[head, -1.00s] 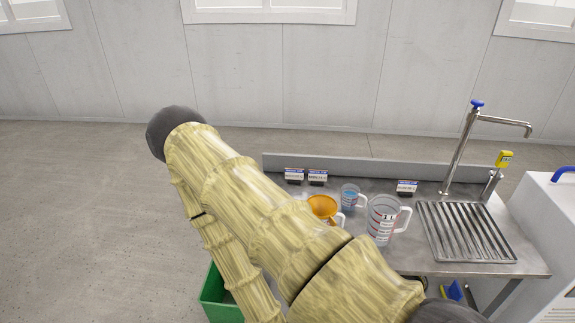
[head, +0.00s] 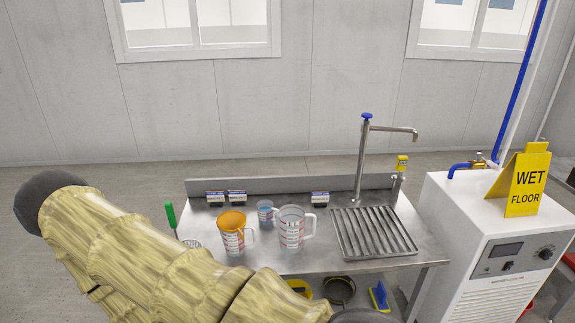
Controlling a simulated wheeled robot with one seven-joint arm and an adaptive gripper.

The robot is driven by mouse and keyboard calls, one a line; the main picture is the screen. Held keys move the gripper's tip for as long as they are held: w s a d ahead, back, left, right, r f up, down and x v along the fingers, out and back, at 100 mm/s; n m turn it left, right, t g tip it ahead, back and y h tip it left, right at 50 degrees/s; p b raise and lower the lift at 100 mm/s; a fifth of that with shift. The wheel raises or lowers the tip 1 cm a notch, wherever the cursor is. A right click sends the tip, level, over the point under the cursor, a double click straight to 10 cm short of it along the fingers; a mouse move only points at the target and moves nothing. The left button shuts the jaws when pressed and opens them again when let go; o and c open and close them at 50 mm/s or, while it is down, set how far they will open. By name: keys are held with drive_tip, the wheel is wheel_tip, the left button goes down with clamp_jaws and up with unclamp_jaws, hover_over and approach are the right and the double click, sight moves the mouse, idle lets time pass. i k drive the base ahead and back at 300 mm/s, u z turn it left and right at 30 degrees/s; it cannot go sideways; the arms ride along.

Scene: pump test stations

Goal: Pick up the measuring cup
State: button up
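Measuring cups stand on the steel table in the head view. The largest is a clear jug (head: 291,232) with red markings and a handle on its right. To its left is a clear measuring cup (head: 233,240) with red markings, a handle on its right and an orange funnel (head: 232,221) in its top. A smaller cup with a blue tint (head: 265,211) stands behind and between them. All three look upright. I cannot tell which one the task means. My gripper is out of view; only my arm shows at lower left, in front of the table's left part.
The steel table (head: 320,262) has a tap (head: 362,160) and a drain grate (head: 372,232) at right. Small label stands line its back. A green-handled tool (head: 171,216) is at left. A white machine (head: 460,230) with a yellow wet-floor sign (head: 527,182) stands right.

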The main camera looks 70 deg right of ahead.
sight(265, 208)
drive_tip(key=k, duration=0.5)
drive_tip(key=z, duration=1.35)
drive_tip(key=i, duration=0.2)
drive_tip(key=z, duration=0.1)
